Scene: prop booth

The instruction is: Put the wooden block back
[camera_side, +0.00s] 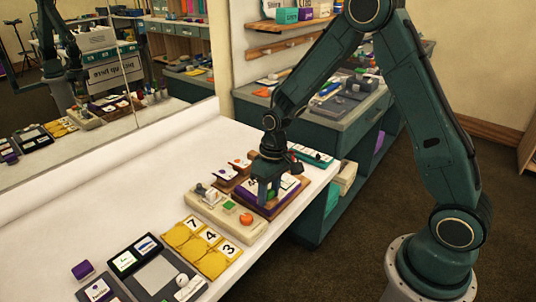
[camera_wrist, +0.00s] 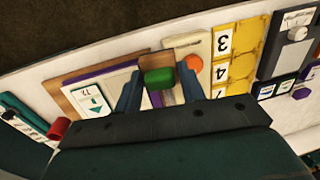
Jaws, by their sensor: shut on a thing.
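My gripper (camera_side: 268,192) is over the wooden tray (camera_side: 284,208) with the purple-edged board, beside the beige panel. It is shut on a green block (camera_wrist: 158,78), which shows between the two blue fingers (camera_wrist: 160,90) in the wrist view. In the side view the fingers mostly hide the block, and only a bit of green shows. I cannot tell whether it touches what is below. Its paint hides any wood grain. The tray (camera_wrist: 72,98) also shows left of the fingers in the wrist view.
Yellow number cards (camera_side: 182,235) and a grey console (camera_side: 158,275) lie nearer the camera. A teal strip (camera_side: 311,155) lies behind. The white table is clear at left, before a mirror.

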